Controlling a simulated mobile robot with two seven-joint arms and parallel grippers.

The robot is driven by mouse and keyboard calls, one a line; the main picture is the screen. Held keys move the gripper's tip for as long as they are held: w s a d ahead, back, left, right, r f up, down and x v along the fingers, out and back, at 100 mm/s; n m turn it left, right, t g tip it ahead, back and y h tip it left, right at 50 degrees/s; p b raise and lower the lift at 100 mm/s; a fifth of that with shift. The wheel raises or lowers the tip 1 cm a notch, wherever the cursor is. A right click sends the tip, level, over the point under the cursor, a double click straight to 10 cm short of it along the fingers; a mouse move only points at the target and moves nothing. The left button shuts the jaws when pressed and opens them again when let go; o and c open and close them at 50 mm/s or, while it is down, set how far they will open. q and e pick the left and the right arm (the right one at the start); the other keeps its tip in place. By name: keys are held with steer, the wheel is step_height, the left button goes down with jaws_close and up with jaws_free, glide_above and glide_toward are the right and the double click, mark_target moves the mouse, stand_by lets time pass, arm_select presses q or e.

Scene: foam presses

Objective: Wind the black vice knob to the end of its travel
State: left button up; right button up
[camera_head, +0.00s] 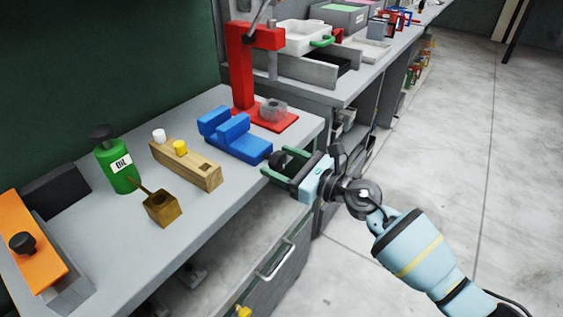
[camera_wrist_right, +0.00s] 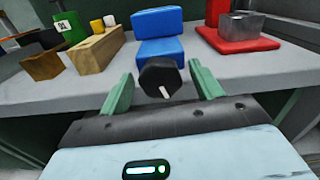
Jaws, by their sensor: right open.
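The blue vice (camera_head: 236,136) stands on the grey bench near its front edge. It also shows at the top of the right wrist view (camera_wrist_right: 158,36). Its black knob (camera_wrist_right: 160,77) has a white mark pointing downward in that view. In the head view the knob (camera_head: 279,159) is partly hidden by my gripper. My right gripper (camera_head: 281,166) has its green fingers open, one on each side of the knob. In the right wrist view the fingers (camera_wrist_right: 162,82) show gaps to the knob on both sides. My left gripper is not in view.
A red press (camera_head: 243,80) stands behind the vice, with a grey block (camera_head: 273,109) on its base. To the left are a wooden block (camera_head: 186,165), a green oil bottle (camera_head: 118,166), a brass-coloured pot (camera_head: 162,208) and an orange-topped box (camera_head: 27,240). Open floor lies right of the bench.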

steer(key=shift+w+a, duration=0.1)
steer(key=shift+a, duration=0.05)
steer(key=shift+c, duration=0.3)
steer(key=c, duration=0.9)
steer(key=shift+r+m+p, duration=0.2)
steer(key=shift+m+p, duration=0.5)
steer(key=shift+m, duration=0.6)
steer(key=shift+f, duration=0.2)
steer(key=o, duration=1)
steer(key=shift+c, duration=0.2)
